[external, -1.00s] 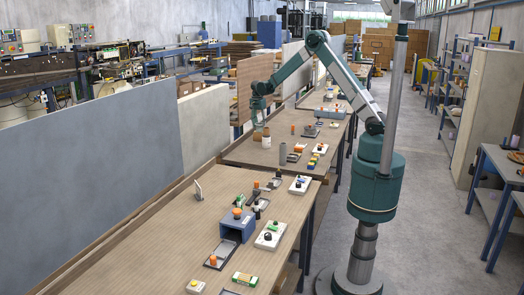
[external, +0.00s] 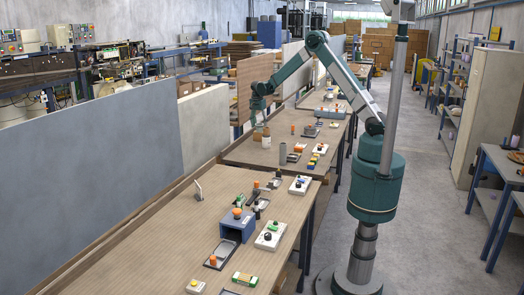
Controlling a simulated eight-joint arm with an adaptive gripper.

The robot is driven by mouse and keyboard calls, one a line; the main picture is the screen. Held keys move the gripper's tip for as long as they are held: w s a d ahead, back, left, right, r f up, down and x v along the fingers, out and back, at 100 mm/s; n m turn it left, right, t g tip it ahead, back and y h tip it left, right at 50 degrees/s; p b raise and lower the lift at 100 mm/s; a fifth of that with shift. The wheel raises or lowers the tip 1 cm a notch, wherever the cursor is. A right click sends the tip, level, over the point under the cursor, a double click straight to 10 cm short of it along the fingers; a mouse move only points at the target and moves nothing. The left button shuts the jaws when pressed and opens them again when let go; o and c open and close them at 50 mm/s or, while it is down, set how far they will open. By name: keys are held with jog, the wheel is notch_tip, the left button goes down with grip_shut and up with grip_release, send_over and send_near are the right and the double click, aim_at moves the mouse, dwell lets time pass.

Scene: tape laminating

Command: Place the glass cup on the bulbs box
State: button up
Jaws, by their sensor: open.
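My gripper (external: 257,120) is over the left part of the far table, small in the picture, open and pointing down. Just below it are a small brown block-like thing (external: 257,136) and a pale upright cylinder with a brownish top (external: 266,140). I cannot tell whether either is the glass cup or the bulbs box, nor whether the gripper touches them. A small green-and-white box (external: 245,279) lies on the near table; its print is too small to read.
A grey cylinder (external: 283,153) stands right of the gripper on the far table (external: 240,155). Several switch boxes and small parts lie along both tables' right sides. A blue box (external: 237,224) stands on the near table. The near table's left side is mostly clear.

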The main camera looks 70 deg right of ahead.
aim_at(258, 132)
jog(key=shift+r, duration=0.15)
notch_tip(258, 132, up, 12)
jog(key=a, duration=0.1)
jog(key=shift+w+a, duration=0.15)
jog(key=shift+a, duration=0.05)
dwell(0.6)
jog(key=s+a+r+n+t, duration=0.1)
jog(key=s+a+r+n, duration=0.2)
jog(key=s+a+r, duration=0.4)
jog(key=s+a+r+n+t, duration=0.1)
jog(key=s+a+r+n, duration=0.25)
jog(key=a+r, duration=0.4)
jog(key=s+a+r+n+t, duration=0.1)
jog(key=s+a+r+n, duration=0.2)
jog(key=s+a+r, duration=0.5)
jog(key=s+a+f+n+t, duration=0.1)
jog(key=s+a+n+t, duration=0.3)
jog(key=s+a, duration=0.85)
jog(key=s+a+f+n, duration=0.3)
jog(key=s+a, duration=0.1)
jog(key=s, duration=0.3)
jog(key=s+a+f+n+y, duration=0.1)
jog(key=s+a+f+n, duration=0.2)
jog(key=s, duration=0.3)
jog(key=shift+s+a+n+t, duration=0.3)
jog(key=shift+s+a+n, duration=0.1)
jog(key=shift+a+n, duration=0.35)
